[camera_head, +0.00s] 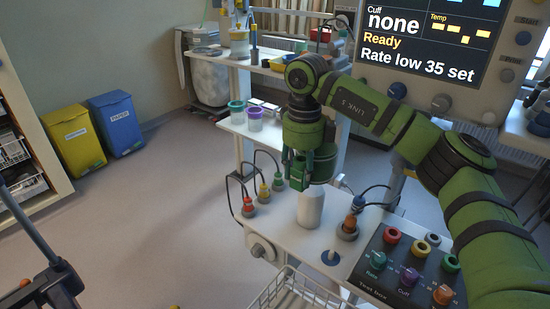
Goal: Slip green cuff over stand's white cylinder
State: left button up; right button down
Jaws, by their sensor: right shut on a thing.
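My right arm, green, comes in from the right, and its gripper (301,172) points down over the stand's shelf (283,226). It is shut on the green cuff (298,168), which is partly hidden by the fingers and hard to tell from the green arm. The white cylinder (311,208) stands upright on the shelf, just below and slightly right of the fingertips. Its top is close under the gripper; I cannot tell whether the cuff touches it. My left gripper is not in view.
A black test box (408,270) is at right. The monitor (430,40) reads "Cuff none". Open floor lies left.

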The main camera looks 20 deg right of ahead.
aim_at(300, 185)
jog(key=shift+w+r, duration=0.1)
jog(key=shift+w, duration=0.1)
jog(key=f+b, duration=0.2)
jog(key=shift+s+d+f, duration=0.15)
jog(key=shift+s+f, duration=0.2)
jog(key=shift+f, duration=0.05)
jog(key=shift+w+f+b, duration=0.1)
jog(key=shift+f+b, duration=0.55)
jog(key=shift+b, duration=0.1)
jog(key=shift+f, duration=0.15)
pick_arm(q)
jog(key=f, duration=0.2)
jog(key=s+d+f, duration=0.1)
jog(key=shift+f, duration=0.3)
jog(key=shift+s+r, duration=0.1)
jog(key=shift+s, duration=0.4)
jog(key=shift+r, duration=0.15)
